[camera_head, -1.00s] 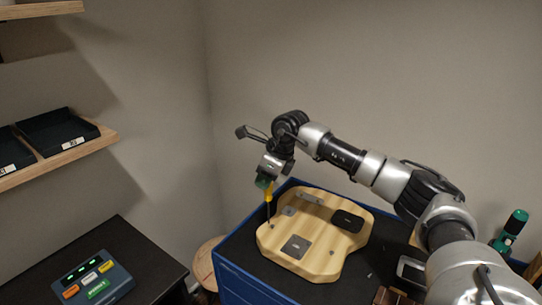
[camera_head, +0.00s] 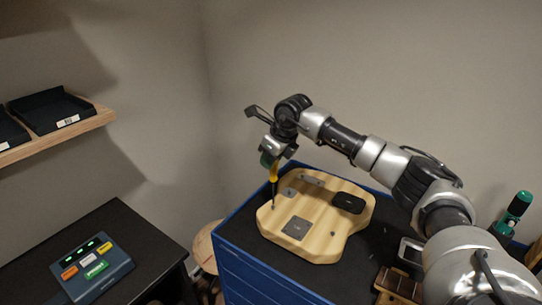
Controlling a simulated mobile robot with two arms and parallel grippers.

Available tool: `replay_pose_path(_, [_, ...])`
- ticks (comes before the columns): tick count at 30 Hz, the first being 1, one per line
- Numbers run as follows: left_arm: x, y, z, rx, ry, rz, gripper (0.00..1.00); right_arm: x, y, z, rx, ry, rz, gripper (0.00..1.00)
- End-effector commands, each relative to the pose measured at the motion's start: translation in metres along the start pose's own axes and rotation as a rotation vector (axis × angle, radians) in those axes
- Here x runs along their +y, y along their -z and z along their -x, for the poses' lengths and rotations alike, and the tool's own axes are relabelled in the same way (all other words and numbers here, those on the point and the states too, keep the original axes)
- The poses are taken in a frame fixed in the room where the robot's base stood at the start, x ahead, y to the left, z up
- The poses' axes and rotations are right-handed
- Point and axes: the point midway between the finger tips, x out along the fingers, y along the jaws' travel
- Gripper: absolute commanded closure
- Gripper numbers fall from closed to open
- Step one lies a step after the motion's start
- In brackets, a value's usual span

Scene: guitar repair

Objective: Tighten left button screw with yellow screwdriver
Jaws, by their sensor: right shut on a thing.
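My right gripper (camera_head: 269,158) is shut on the yellow screwdriver (camera_head: 274,173). The screwdriver points down, close to upright, over the left end of the pale wooden guitar body (camera_head: 325,226). Its tip is at or just above a small dark spot near the body's left edge. The left button screw is too small to make out, so I cannot tell whether the tip touches it. The body lies flat on the blue cabinet, with a grey square plate (camera_head: 296,228) and a black pickup plate (camera_head: 348,203) on it. My left gripper is not in view.
The blue cabinet (camera_head: 250,272) has a dark top. A green and black tool (camera_head: 513,213) stands at the right. A brown block (camera_head: 399,284) lies at the front. A button box (camera_head: 92,268) sits on a black table at left. A round stool (camera_head: 205,246) stands between.

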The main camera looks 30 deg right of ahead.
Motion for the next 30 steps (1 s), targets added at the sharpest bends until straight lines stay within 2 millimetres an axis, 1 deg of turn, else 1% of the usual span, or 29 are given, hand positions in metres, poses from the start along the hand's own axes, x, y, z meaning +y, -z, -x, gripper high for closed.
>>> replay_pose_path(1, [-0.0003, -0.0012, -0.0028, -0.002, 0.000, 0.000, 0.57, 0.0000, 0.0013, -0.0035, 0.000, -0.002, 0.004, 1.00])
replay_pose_path(5, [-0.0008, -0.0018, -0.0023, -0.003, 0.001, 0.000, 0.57, 0.0005, 0.0019, -0.0044, 0.000, -0.035, 0.082, 1.00])
replay_pose_path(18, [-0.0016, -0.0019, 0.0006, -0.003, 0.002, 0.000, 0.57, 0.0052, 0.0031, -0.0034, 0.000, -0.250, 0.596, 1.00])
replay_pose_path(21, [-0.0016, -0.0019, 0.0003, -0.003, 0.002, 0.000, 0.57, 0.0062, 0.0032, -0.0034, 0.000, -0.280, 0.668, 1.00])
replay_pose_path(26, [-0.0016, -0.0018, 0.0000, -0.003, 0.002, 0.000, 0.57, 0.0064, 0.0036, -0.0033, 0.000, -0.306, 0.734, 1.00])
replay_pose_path(30, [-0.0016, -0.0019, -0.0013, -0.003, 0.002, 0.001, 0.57, 0.0077, 0.0042, -0.0032, 0.000, -0.365, 0.875, 1.00])
